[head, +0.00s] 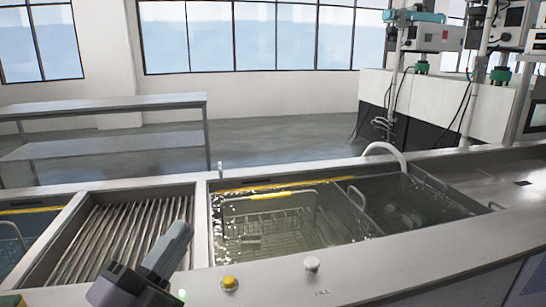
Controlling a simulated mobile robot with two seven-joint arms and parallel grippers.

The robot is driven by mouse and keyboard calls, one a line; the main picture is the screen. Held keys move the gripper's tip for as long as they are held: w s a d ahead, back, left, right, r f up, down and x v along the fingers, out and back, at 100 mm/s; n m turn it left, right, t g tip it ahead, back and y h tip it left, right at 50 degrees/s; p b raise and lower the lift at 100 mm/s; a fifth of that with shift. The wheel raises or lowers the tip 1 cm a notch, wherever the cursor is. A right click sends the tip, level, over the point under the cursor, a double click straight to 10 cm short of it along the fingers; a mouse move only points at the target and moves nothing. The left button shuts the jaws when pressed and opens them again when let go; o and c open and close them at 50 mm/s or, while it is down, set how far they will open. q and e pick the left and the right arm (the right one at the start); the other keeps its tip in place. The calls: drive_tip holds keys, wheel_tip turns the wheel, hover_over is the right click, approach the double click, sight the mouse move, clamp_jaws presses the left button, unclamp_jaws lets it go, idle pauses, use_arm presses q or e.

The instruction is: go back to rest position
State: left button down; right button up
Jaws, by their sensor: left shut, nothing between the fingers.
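My left gripper (168,250) is at the lower left of the head view, above the front rim of the tank unit and in front of the ribbed drain section. Its grey fingers are together with nothing between them, pointing up and to the right. My right gripper is not in view. A wire basket (270,228) with a yellow handle grip sits in the water-filled middle tank, apart from my gripper.
The ribbed drain section (115,235) lies left of the tank. A yellow button (229,283) and a white knob (312,263) stand on the front rim. A second basin (405,205) and a curved spout (388,150) are to the right. A metal table (105,104) stands behind.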

use_arm(q)
drive_tip(key=s+a+f+n+g+y, duration=0.2)
drive_tip(key=a+f+n+g+y, duration=0.25)
drive_tip(key=f+n, duration=0.4)
drive_tip(key=s+a+f+n+g+y, duration=0.1)
drive_tip(key=a+f+n+g+y, duration=0.4)
drive_tip(key=f, duration=0.7)
drive_tip(key=s+f+n+g, duration=0.4)
drive_tip(key=s+f+g, duration=0.4)
drive_tip(key=s+f, duration=0.6)
drive_tip(key=shift+w+d+f+m+t+h+p, duration=0.1)
drive_tip(key=shift+w+d+f+t+h+p, duration=0.2)
drive_tip(key=shift+w+f+t+p, duration=0.6)
drive_tip(key=shift+w+d+f+m+t+h+p, duration=0.1)
drive_tip(key=shift+w+d+f+t+h+p, duration=0.25)
drive_tip(key=shift+t, duration=1.05)
drive_tip(key=shift+w+d+f+m+t+h+p, duration=0.1)
drive_tip(key=shift+w+d+f+t+p, duration=0.4)
drive_tip(key=shift+w+t, duration=0.5)
